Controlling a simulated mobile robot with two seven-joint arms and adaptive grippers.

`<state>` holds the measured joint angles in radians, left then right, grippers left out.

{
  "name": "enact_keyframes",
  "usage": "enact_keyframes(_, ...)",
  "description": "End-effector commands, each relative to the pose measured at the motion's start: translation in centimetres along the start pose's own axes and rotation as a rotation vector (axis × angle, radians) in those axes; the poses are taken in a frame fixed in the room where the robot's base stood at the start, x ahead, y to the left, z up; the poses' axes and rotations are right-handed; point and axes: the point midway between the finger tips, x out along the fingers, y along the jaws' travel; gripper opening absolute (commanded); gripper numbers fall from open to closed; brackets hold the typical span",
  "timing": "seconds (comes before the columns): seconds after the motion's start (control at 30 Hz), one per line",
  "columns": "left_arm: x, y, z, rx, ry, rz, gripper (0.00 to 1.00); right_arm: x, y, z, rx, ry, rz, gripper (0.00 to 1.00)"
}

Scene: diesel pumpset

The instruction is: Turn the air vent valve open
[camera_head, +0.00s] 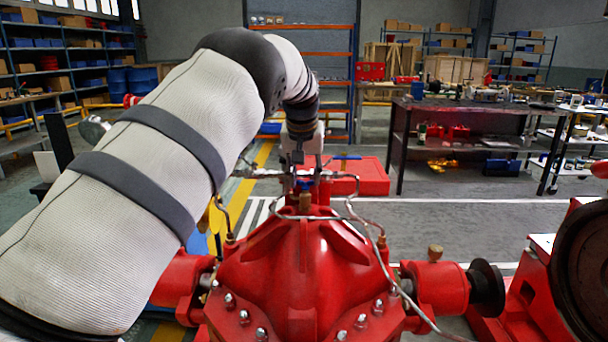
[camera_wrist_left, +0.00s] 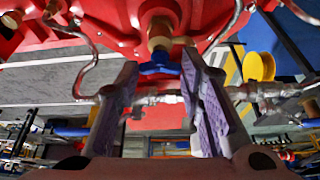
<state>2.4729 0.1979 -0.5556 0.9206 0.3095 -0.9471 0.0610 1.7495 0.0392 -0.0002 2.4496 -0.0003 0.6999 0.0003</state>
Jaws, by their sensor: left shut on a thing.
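The air vent valve sits on top of the red pump casing (camera_head: 305,262), with a blue handle (camera_wrist_left: 160,68) and a brass fitting (camera_wrist_left: 160,36) that shows beside it in the left wrist view. My left gripper (camera_head: 304,172) reaches down over the top of the pump from the left in the head view. In the left wrist view, the fingertips of my left gripper (camera_wrist_left: 160,62) are on either side of the blue handle, shut on it. In the head view the gripper and thin pipes partly hide the valve. My right gripper is not in view.
Thin metal pipes (camera_head: 365,222) curve around the pump top close to my gripper. A dark workbench (camera_head: 470,112) with tools stands at the back right. Shelves (camera_head: 62,65) with boxes stand at the back left. A red motor-side part (camera_head: 510,310) lies at right.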

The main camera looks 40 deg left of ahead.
Motion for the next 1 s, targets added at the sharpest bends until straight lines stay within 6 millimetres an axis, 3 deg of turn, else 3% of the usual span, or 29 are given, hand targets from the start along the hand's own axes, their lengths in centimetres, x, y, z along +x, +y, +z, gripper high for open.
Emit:
enact_keyframes(0.33, 0.1, 0.0, 0.0, -0.037, 0.000, -0.016, 0.07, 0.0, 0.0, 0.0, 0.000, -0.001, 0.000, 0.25)
enact_keyframes(0.37, 0.1, 0.0, 0.0, -0.037, 0.000, -0.016, 0.41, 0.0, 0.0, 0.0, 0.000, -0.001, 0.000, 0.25)
enact_keyframes(0.43, 0.1, 0.0, 0.0, -0.037, 0.000, -0.016, 0.55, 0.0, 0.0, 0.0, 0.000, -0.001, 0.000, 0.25)
enact_keyframes(0.77, -0.4, 0.1, 0.0, -0.037, 0.001, -0.015, 0.55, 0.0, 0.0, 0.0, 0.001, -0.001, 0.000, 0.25)
enact_keyframes(0.87, -2.3, 0.1, -0.1, -0.036, 0.003, -0.013, 0.55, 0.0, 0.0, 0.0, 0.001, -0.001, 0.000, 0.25)
enact_keyframes(1.0, -6.3, 0.2, -0.1, -0.037, 0.005, -0.013, 0.55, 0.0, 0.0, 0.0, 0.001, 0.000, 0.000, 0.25)
